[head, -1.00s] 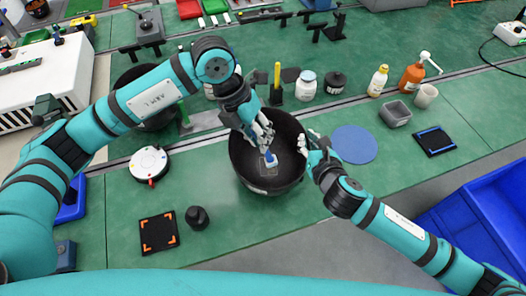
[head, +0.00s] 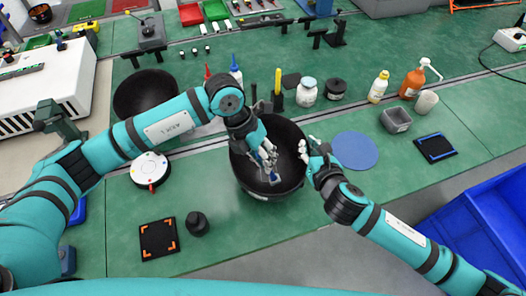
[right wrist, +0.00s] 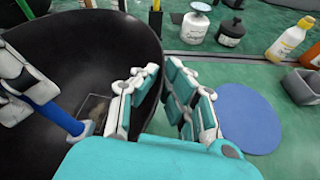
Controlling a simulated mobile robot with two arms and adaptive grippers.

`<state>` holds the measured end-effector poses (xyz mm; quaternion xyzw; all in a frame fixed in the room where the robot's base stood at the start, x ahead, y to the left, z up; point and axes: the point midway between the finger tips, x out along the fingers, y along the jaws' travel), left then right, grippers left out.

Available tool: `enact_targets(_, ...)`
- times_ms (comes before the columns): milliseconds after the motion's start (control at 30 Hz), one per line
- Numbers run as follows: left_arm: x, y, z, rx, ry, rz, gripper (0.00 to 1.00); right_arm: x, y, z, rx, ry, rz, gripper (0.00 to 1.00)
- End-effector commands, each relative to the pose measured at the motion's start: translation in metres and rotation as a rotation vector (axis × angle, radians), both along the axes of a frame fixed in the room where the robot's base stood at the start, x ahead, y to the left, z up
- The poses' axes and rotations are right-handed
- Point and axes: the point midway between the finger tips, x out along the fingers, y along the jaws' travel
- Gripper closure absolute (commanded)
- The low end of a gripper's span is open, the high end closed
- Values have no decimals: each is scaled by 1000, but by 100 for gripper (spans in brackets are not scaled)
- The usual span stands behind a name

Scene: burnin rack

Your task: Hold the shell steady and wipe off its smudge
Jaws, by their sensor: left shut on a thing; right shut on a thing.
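The shell is a large black bowl (head: 238,172) on the green bench; it also shows in the right wrist view (right wrist: 100,35). My right gripper (head: 306,150) is shut on its right rim, with fingers on both sides of the wall in the right wrist view (right wrist: 160,90). My left gripper (head: 266,153) is inside the bowl, shut on a blue-handled wiping tool (right wrist: 60,115). The tool's end is low in the bowl. A squarish patch with a pale brownish mark (right wrist: 94,112) shows near its tip; I cannot tell whether the tool touches the mark.
A blue round mat (head: 355,150) lies right of the bowl, a white round device (head: 150,168) to the left. A second black bowl (head: 143,92), bottles and jars (head: 307,92) stand behind. A black square pad (head: 158,238) and dark knob (head: 197,224) are front left.

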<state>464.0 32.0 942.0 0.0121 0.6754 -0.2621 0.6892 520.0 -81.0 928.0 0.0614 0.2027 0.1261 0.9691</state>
Motion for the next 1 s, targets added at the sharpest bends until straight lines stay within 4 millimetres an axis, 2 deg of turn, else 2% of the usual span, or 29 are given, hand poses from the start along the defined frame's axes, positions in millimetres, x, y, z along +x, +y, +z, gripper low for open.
enact_targets(67,-1,0,-9,-1,3,1,100,0,0,0,0,0,0,100)
enact_targets(167,9,1,-13,-1,1,3,100,0,0,0,0,0,0,100)
enact_targets(1000,83,14,-14,-1,0,2,100,0,0,0,0,-1,0,100)
